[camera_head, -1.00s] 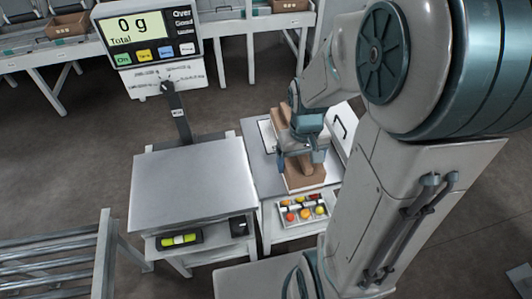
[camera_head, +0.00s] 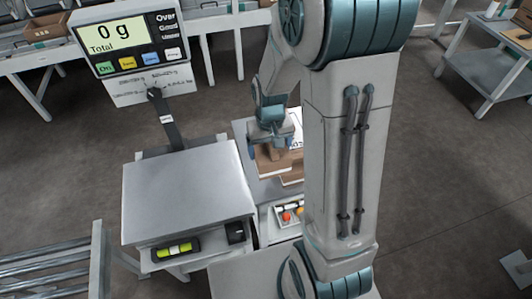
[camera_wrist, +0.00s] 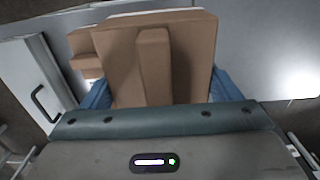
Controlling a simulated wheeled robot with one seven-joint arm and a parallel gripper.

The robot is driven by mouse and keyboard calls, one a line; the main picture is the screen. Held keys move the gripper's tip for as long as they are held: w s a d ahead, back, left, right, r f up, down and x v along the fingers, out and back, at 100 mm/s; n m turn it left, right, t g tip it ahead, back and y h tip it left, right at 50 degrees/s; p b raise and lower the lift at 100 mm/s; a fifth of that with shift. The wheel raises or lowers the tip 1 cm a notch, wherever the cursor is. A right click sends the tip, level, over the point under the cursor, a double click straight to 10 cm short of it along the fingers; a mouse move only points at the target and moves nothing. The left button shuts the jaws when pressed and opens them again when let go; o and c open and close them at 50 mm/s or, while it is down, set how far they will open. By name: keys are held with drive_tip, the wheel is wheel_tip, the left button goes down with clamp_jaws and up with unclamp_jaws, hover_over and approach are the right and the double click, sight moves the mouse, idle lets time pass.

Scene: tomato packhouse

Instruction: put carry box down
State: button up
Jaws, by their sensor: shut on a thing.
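The carry box, a brown cardboard box (camera_head: 270,166), is in my gripper (camera_head: 268,145) over the small side table behind my arm. In the wrist view the box (camera_wrist: 190,62) fills the space between my gripper's two blue fingers (camera_wrist: 157,92). A raised brown strip runs down its middle. The fingers press against its left and right sides. I cannot tell whether its underside touches anything. More brown cardboard (camera_wrist: 84,48) shows beyond it at the left. My arm column hides part of the side table in the head view.
A weighing scale with a bare grey platform (camera_head: 186,195) stands left of the side table; its display (camera_head: 128,38) reads 0 g. A tray of small coloured fruit (camera_head: 289,215) lies at the table's front. A roller rack (camera_head: 55,262) is at lower left. Open floor lies to the right.

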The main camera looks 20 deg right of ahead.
drive_tip(key=shift+w+a+f, duration=0.35)
drive_tip(key=shift+w+f, duration=0.25)
drive_tip(key=shift+w, duration=0.2)
drive_tip(key=shift+f, duration=1.9)
